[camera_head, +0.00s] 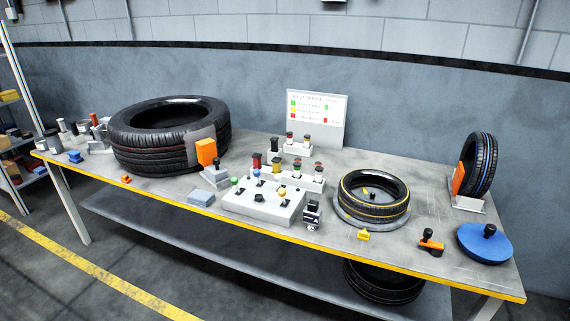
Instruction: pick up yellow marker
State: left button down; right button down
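A small yellow piece (363,235) lies on the table just in front of the yellow-ringed tyre (375,207); it may be the yellow marker, but it is too small to be sure. A yellow-bodied item (276,165) with a dark top stands among similar red and green ones in a grey holder behind the button panel (258,202). Neither of my grippers shows in the head view.
The worktable (170,188) has a yellow front edge. A large tyre (168,133) lies at left; an upright tyre (480,163) and a blue disc (485,243) are at right. An orange-and-black tool (431,243) lies near the front edge. A white sign (318,112) stands behind.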

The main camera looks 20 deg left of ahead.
aim_at(276, 160)
jog(key=u, duration=1.4)
jog(key=i+j+z, duration=0.2)
jog(key=z, duration=1)
jog(key=i+j+z, duration=0.15)
jog(key=j+z, duration=0.2)
jog(key=j, duration=0.3)
jog(key=j+z, duration=0.3)
jog(key=j, duration=0.35)
jog(key=j+z, duration=0.35)
jog(key=j, duration=0.9)
jog(key=k+j+z, duration=0.1)
jog(key=j, duration=1.15)
jog(key=k+j, duration=0.15)
jog(key=j, duration=0.5)
jog(key=j+z, duration=0.1)
jog(key=j, duration=0.5)
jog(key=k+j, duration=0.15)
jog(key=j, duration=0.45)
jog(key=i+l, duration=0.1)
jog(key=l, duration=0.1)
